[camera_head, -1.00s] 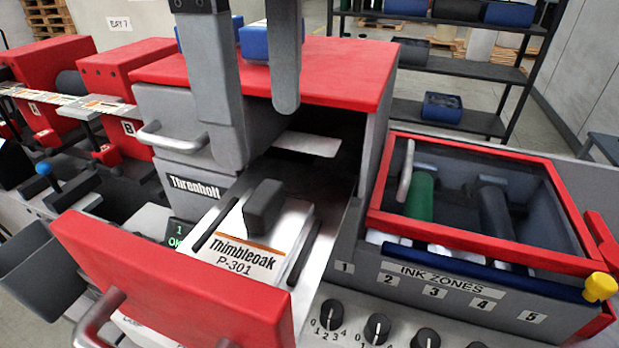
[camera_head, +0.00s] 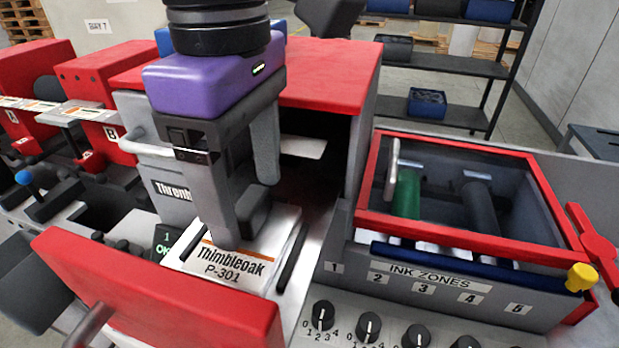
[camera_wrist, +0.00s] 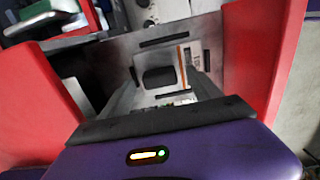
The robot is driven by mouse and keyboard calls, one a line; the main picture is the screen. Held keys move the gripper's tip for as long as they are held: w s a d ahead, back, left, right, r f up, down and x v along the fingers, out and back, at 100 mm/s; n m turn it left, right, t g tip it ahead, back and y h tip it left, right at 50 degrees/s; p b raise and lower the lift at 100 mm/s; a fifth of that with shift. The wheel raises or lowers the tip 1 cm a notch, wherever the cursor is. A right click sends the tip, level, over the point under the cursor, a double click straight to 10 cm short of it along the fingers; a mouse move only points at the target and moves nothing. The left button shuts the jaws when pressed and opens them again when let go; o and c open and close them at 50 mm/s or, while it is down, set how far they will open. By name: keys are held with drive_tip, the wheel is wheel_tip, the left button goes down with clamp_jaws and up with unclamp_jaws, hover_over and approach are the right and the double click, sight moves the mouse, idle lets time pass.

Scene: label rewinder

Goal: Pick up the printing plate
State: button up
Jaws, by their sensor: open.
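The printing plate (camera_head: 228,268) is a white slab with an orange stripe, labelled "Thimbleoak P-301". It lies flat in the pulled-out drawer, with a dark block handle (camera_head: 256,208) standing on top. It also shows in the wrist view, with its dark handle (camera_wrist: 159,77) near the middle. My gripper (camera_head: 247,209) is open and points down over the plate. One finger is on the near left side of the handle, the other higher on the far side. The near finger partly hides the handle; I cannot tell whether either touches it.
The drawer's red front (camera_head: 160,290) rises on the near side. The grey, red-topped cabinet (camera_head: 330,95) stands behind the drawer. To the right is a red-framed ink unit (camera_head: 455,235) with a yellow knob (camera_head: 580,277); black dials line the front.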

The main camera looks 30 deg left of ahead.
clamp_jaws()
drive_tip(key=shift+r, duration=0.15)
